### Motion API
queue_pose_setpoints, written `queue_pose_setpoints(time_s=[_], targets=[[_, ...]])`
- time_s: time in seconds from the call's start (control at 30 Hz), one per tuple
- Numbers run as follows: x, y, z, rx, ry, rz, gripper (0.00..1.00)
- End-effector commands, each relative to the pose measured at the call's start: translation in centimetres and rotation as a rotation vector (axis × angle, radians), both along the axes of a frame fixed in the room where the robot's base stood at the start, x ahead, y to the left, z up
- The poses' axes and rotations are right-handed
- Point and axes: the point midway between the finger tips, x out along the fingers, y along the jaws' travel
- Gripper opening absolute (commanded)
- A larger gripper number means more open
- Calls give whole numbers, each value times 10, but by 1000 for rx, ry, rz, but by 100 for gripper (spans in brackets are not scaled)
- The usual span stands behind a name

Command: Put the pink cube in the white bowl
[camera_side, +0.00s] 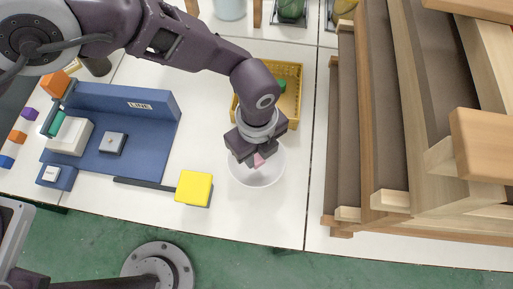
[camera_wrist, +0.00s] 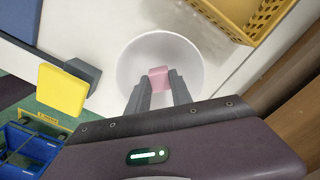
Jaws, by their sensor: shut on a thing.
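The pink cube (camera_wrist: 158,77) is between the fingertips of my gripper (camera_wrist: 159,90) in the wrist view. The white bowl (camera_wrist: 190,58) lies behind and below the cube in that view. In the side view, my gripper (camera_side: 257,161) points down over the white bowl (camera_side: 262,180), and part of the pink cube (camera_side: 258,159) shows at its tips. My gripper is shut on the cube. The cube appears over the bowl's inside; its exact height above the bottom is hard to tell.
A yellow block (camera_side: 194,187) on a dark bar stands left of the bowl. A yellow basket (camera_side: 291,97) with a green thing in it is behind. A wooden rack (camera_side: 400,120) rises on the right. A blue fixture (camera_side: 135,130) is at left. White table is clear in front.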

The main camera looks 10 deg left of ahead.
Motion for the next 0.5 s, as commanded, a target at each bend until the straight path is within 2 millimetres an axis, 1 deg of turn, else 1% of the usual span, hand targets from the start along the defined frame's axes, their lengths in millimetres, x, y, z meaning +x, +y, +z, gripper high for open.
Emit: queue_pose_setpoints(time_s=[0.07,0.1,0.17,0.2,0.23,0.5], targets=[[0,0,0,0,0,0,0],[0,0,0,0,0,0,30],[0,0,0,0,0,0,42],[0,0,0,0,0,0,50],[0,0,0,0,0,0,52],[0,0,0,0,0,0,52]])
